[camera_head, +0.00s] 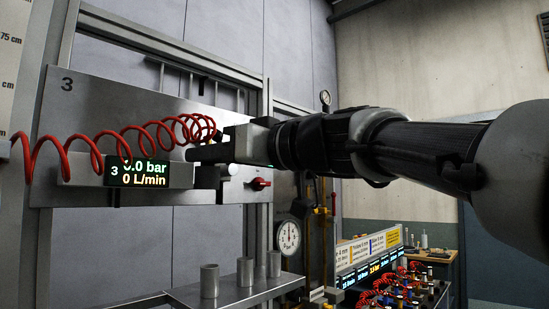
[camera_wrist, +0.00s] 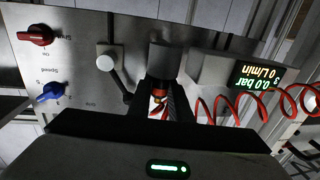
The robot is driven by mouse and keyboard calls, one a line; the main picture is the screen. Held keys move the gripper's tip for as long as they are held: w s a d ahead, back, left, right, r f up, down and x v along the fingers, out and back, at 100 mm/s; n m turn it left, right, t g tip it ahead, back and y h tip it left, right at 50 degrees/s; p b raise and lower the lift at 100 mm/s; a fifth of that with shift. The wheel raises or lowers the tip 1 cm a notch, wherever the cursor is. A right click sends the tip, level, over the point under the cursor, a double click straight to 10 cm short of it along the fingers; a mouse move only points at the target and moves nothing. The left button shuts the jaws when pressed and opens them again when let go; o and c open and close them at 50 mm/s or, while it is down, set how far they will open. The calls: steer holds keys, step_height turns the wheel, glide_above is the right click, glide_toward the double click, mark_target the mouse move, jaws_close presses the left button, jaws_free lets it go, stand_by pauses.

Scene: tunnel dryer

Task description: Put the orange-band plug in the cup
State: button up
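The orange-band plug (camera_wrist: 158,94) is between the dark fingertips of my gripper (camera_wrist: 160,101) in the wrist view. The fingers appear closed on its two sides, with red hose strands just below it. A grey cylinder (camera_wrist: 164,60) on the metal panel lies directly beyond the plug; whether they touch is unclear. In the head view my gripper (camera_head: 225,150) is at the panel, and the plug is hidden there. Several grey, cup-like cylinders (camera_head: 209,281) stand upright on a shelf below. I cannot tell which one is the named cup.
A coiled red hose (camera_head: 125,139) hangs left of my gripper, before a display (camera_head: 137,173) reading 0.0 bar and 0 L/min. Red (camera_wrist: 35,35) and blue (camera_wrist: 53,91) knobs stick out of the panel. A round gauge (camera_head: 288,237) is below my arm. Hoses crowd a bench (camera_head: 436,260) at lower right.

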steer(key=o, duration=0.4)
steer(key=shift+o, duration=0.2)
steer(key=shift+r+p, duration=0.3)
steer(key=shift+p, duration=0.2)
steer(key=b+v, duration=0.3)
steer(key=v, duration=0.9)
steer(key=s+d+f+m+g+h, duration=0.1)
steer(key=d+f+m+h, duration=0.25)
steer(key=f, duration=1.05)
steer(key=s+d+f+m+g+h, duration=0.1)
steer(key=d+f+m+h, duration=0.3)
steer(key=f, duration=1)
steer(key=s+d+f+m+g+h, duration=0.15)
steer(key=s+d+f+h, duration=0.3)
steer(key=f, duration=0.55)
steer(key=s+d+f+m+g+h, duration=0.1)
steer(key=s+d+f+m+h, duration=0.3)
steer(key=f, duration=0.6)
step_height(320, 180, up, 6)
steer(key=d+n+p, duration=0.1)
steer(key=p, duration=0.4)
steer(key=shift+s+y+p, duration=0.25)
steer(key=shift+y+p, duration=0.1)
steer(key=shift+y, duration=0.05)
